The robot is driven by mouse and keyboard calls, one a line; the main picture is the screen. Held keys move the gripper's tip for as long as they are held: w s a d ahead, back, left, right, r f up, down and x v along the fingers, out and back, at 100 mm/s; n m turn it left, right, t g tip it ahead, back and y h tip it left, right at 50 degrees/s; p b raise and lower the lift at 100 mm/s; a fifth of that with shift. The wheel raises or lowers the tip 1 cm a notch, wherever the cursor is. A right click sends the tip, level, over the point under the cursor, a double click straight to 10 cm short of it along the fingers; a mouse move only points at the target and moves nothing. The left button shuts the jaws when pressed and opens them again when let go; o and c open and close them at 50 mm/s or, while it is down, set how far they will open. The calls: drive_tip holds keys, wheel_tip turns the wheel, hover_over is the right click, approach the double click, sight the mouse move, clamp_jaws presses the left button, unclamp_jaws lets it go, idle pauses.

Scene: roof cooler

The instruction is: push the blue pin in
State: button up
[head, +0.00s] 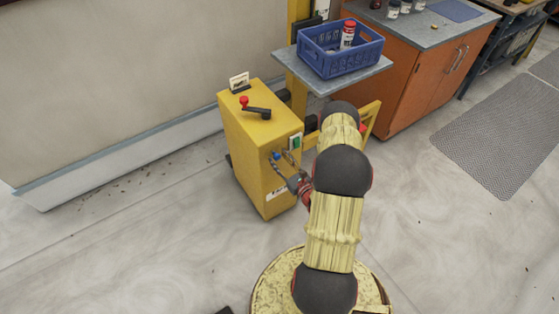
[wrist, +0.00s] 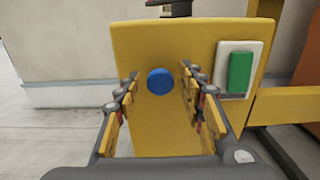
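The blue pin (wrist: 160,81) shows as a round blue head on the front face of a yellow box (wrist: 205,36). In the head view the pin (head: 276,155) is a small blue spot on the yellow box (head: 251,152), near its upper front. My gripper (wrist: 158,88) is open, with its fingers apart on the left and right of the pin head in the wrist view. Nothing is between the fingers but the pin head in line with them. In the head view my gripper (head: 279,163) is close to the box face. I cannot tell whether the fingertips touch it.
A green switch on a white plate (wrist: 236,70) sits right of the pin. A crank with a red knob (head: 257,109) and a small sign (head: 239,83) are on top of the box. A blue crate (head: 340,62) stands on a grey platform behind. Open floor lies left.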

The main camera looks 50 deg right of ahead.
drive_tip(key=shift+s, duration=0.1)
drive_tip(key=v, duration=1.1)
drive_tip(key=shift+s+a, duration=0.2)
drive_tip(key=shift+s, duration=0.2)
idle(0.3)
